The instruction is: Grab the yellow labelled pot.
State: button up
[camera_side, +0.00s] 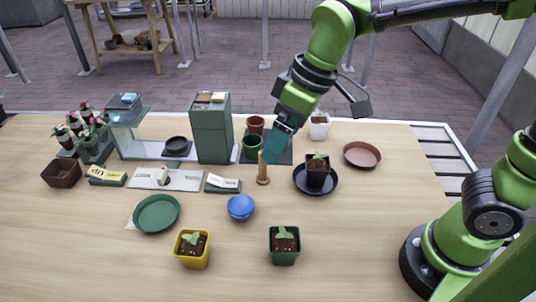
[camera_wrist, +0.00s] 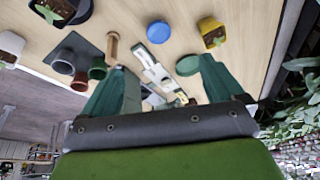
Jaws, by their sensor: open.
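The yellow pot (camera_side: 192,249) holds soil and a small green seedling and stands upright near the front of the table, left of centre. No label on it can be made out. It also shows in the wrist view (camera_wrist: 213,34), at the upper right beyond my right finger. My gripper (camera_side: 271,152) is above the back middle of the table, close to the wooden dibber, well behind and to the right of the yellow pot. In the wrist view my gripper (camera_wrist: 163,66) has its two green fingers wide apart with nothing held between them.
A green pot (camera_side: 284,247) with a seedling stands right of the yellow pot. A blue bowl (camera_side: 240,207) and a green saucer (camera_side: 156,212) lie behind it. The wooden dibber (camera_side: 263,170) stands upright beside my fingers. A black saucer (camera_side: 330,190) holds a dark pot.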

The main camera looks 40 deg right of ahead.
jog(key=w+a+f+n+g, duration=0.25)
jog(key=a+n, duration=0.35)
jog(key=a, duration=0.3)
jog(key=n+h, duration=0.3)
jog(key=n, duration=1.3)
send_over(191, 242)
jog(key=f, duration=0.1)
notch_tip(191, 242, down, 17)
jog(key=shift+r, duration=0.25)
jog(key=c, duration=1.2)
